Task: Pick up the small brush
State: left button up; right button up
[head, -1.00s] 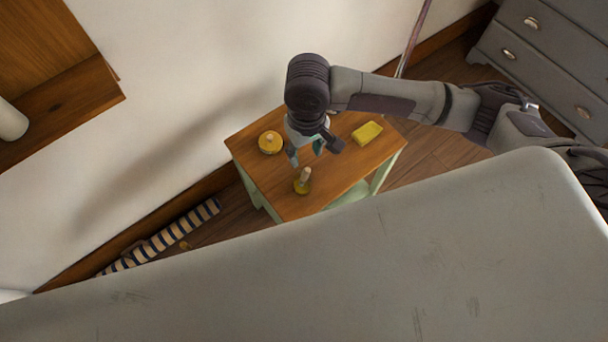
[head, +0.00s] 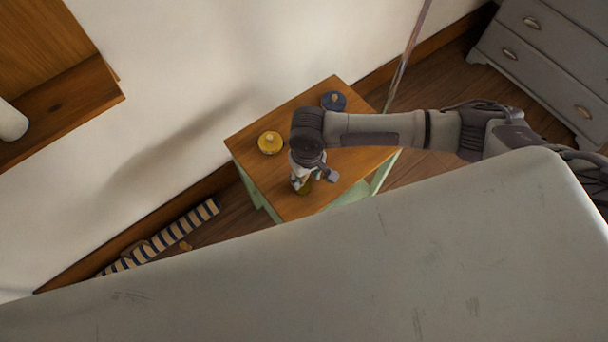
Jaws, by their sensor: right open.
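A small brush (head: 305,188) with a pale knob handle and a yellow-green base stands near the front corner of the small wooden-topped table (head: 291,207). Only part of it shows now, as my right gripper is over it. My right gripper (head: 314,180) points down with its fingers apart around or just above the brush. I cannot tell whether they touch it. My left gripper is not in view.
A round yellow piece with a knob (head: 270,143) and a round dark blue one (head: 334,101) sit on the table. A striped roll (head: 160,237) lies on the floor by the wall. A grey drawer chest (head: 545,60) stands at the upper right.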

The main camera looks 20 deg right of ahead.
jog(key=shift+c, duration=0.2)
grip_shut()
jog(key=shift+r, duration=0.15)
notch_tip(320, 180, up, 9)
jog(key=shift+w+a+f+g+h+b, duration=0.1)
jog(key=shift+w+f+g+b, duration=0.25)
jog(key=shift+f, duration=1)
jog(key=shift+w+a+f+g+h+b, duration=0.1)
jog(key=shift+f+g+b, duration=0.35)
jog(key=shift+f, duration=0.9)
jog(key=shift+w+f+g+h+b, duration=0.1)
jog(key=shift+w+f+g+b, duration=0.3)
jog(key=shift+f, duration=0.95)
